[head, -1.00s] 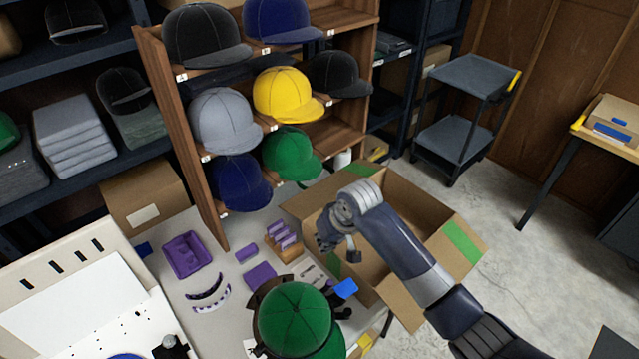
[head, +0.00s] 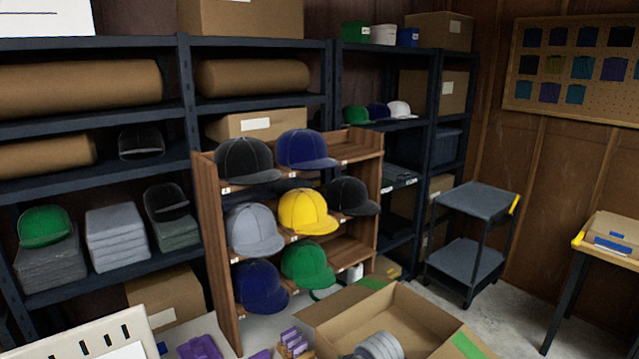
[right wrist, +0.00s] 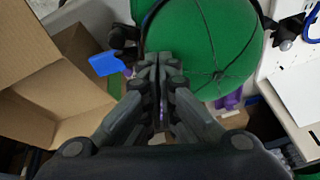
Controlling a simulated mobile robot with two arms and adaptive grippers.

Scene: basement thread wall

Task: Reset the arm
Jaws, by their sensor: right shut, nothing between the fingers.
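My right gripper (right wrist: 158,75) shows in the right wrist view with its fingers together and nothing between them. Beyond the fingers, a green cap (right wrist: 205,45) sits in a dark holder, and I cannot tell whether the fingertips touch it. In the head view only a grey rounded part of my right arm shows at the bottom edge, over the open cardboard box; the right gripper itself is out of that view. My left gripper is in neither current view.
The open cardboard box (head: 335,313) stands at the front, and it also fills the left of the right wrist view. A wooden cap rack (head: 218,250) holds several caps. Dark shelves (head: 190,120) stand behind. A grey cart (head: 478,200) and a side table (head: 577,240) stand right, with bare floor between.

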